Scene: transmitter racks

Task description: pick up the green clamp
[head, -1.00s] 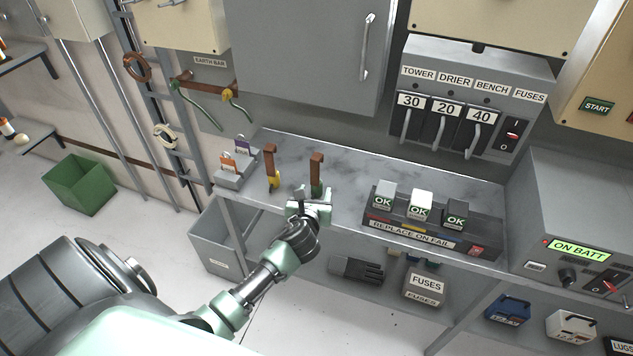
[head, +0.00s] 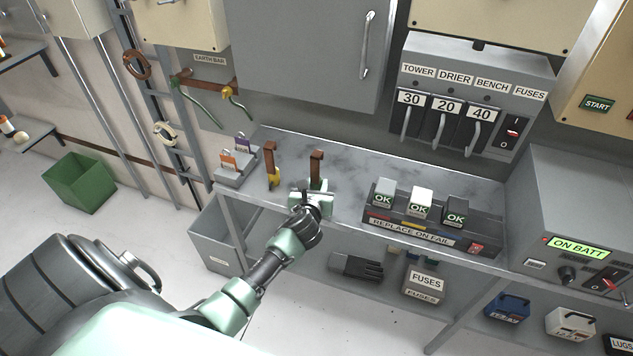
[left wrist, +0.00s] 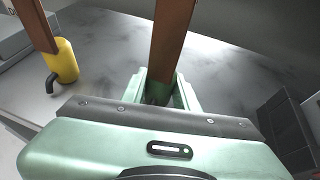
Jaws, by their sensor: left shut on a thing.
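The green clamp (head: 316,183) stands upright on the grey bench, with a brown bar (head: 317,161) rising from its top. My left gripper (head: 315,191) is at the clamp's base, its fingers shut on it from the front. In the left wrist view the fingers (left wrist: 163,92) lie on both sides of the clamp's green lower part (left wrist: 161,88), below the brown bar. The fingers hide much of the clamp. My right gripper is not in view.
A similar yellow clamp (head: 274,180) with a brown bar stands just left. A rack of OK-marked fuse blocks (head: 415,233) sits to the right. A small grey stand (head: 237,173) with orange and purple tags is at the bench's left end. Bench behind is clear.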

